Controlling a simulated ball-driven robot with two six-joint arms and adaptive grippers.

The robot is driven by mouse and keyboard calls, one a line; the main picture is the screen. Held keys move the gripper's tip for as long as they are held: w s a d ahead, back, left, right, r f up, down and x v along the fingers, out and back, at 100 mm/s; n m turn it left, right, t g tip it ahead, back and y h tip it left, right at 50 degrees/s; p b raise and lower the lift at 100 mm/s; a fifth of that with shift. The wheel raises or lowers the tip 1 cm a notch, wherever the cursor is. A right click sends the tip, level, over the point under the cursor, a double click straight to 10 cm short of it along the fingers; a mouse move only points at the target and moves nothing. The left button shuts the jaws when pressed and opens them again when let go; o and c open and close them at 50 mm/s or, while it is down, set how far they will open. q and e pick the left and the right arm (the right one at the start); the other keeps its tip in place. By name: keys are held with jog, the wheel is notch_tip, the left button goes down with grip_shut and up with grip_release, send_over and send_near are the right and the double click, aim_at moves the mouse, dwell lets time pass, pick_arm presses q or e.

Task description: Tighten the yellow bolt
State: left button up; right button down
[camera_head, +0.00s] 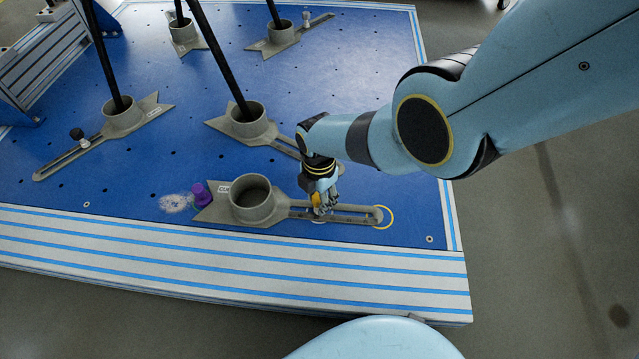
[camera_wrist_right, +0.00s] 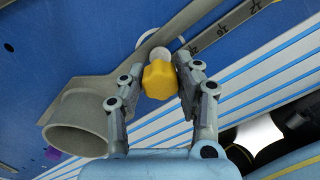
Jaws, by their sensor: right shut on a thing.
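The yellow bolt (camera_wrist_right: 159,80) has a lobed yellow knob with a pale round part beyond it. It sits at the slotted arm of a grey clamp (camera_head: 252,201), which has a round open cup. My right gripper (camera_head: 322,207) reaches down onto the slotted arm, right of the cup. In the right wrist view, the fingers of my right gripper (camera_wrist_right: 161,68) are on both sides of the yellow knob and shut on it. In the head view the fingers mostly hide the bolt. My left gripper is not in view.
A purple knob (camera_head: 202,193) stands at the clamp's left end. Other grey clamps, one (camera_head: 123,116) at the left, hold black poles on the blue board (camera_head: 190,145). The striped front edge (camera_head: 230,262) lies close by.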

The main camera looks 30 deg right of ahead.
jog(key=m, duration=0.3)
jog(key=shift+m, duration=0.4)
jog(key=c, duration=0.9)
grip_release()
jog(key=shift+r, duration=0.1)
notch_tip(320, 180, up, 12)
jog(key=shift+f, duration=0.1)
